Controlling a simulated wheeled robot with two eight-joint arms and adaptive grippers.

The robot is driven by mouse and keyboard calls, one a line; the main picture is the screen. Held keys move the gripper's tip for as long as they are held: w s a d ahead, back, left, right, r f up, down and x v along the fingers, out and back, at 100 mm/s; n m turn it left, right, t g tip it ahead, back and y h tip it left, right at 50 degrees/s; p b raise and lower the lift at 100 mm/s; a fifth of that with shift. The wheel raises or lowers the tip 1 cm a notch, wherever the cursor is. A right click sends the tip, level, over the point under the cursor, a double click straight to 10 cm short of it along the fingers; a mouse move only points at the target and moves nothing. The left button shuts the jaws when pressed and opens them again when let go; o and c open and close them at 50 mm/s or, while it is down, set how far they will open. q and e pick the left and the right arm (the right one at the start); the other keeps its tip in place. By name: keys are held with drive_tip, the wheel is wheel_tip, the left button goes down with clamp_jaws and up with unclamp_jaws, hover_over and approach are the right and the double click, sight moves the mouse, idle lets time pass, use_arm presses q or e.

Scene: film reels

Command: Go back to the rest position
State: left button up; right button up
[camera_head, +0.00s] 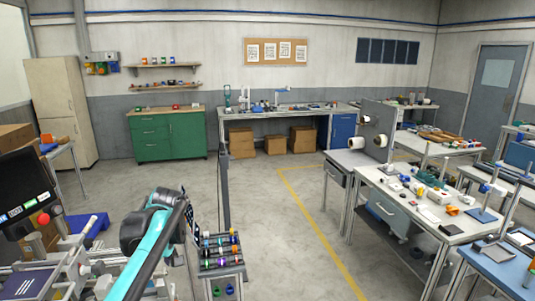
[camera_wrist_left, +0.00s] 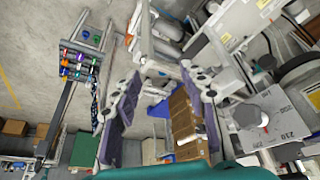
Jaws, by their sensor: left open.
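My left gripper (camera_wrist_left: 160,112) shows in the left wrist view, with its two purple-padded fingers spread apart and nothing between them. Brown boxes show behind the gap between the fingers. In the head view, my teal and black left arm comes up from the bottom at the left; I cannot clearly make out its fingers there. A small rack of colourful reels (camera_head: 220,252) stands just right of the arm, apart from it. The same rack (camera_wrist_left: 80,62) is at the upper left of the wrist view. My right gripper is not in view.
A machine with a dark screen (camera_head: 25,185) and a red button stands close at the left. A blue step (camera_head: 88,226) is behind it. A white-topped table (camera_head: 420,205) with reels and parts stands at the right. The grey floor (camera_head: 275,215) in the middle is clear.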

use_arm(q)
drive_tip(key=s+d+f+m+t+h, duration=0.1)
drive_tip(key=s+d+f+m, duration=0.2)
drive_tip(key=s, duration=0.4)
drive_tip(key=s+d+f+m+t+h+b, duration=0.1)
drive_tip(key=s+d+f+m, duration=0.3)
drive_tip(key=s, duration=0.4)
drive_tip(key=s+d+f+m+t+h, duration=0.1)
drive_tip(key=s+d+f+m+t, duration=0.1)
drive_tip(key=s+d+f+m, duration=0.2)
drive_tip(key=s+d+f, duration=0.1)
drive_tip(key=s, duration=0.2)
drive_tip(key=shift+s+t+h, duration=0.3)
drive_tip(key=shift+h, duration=0.1)
drive_tip(key=shift+f, duration=0.1)
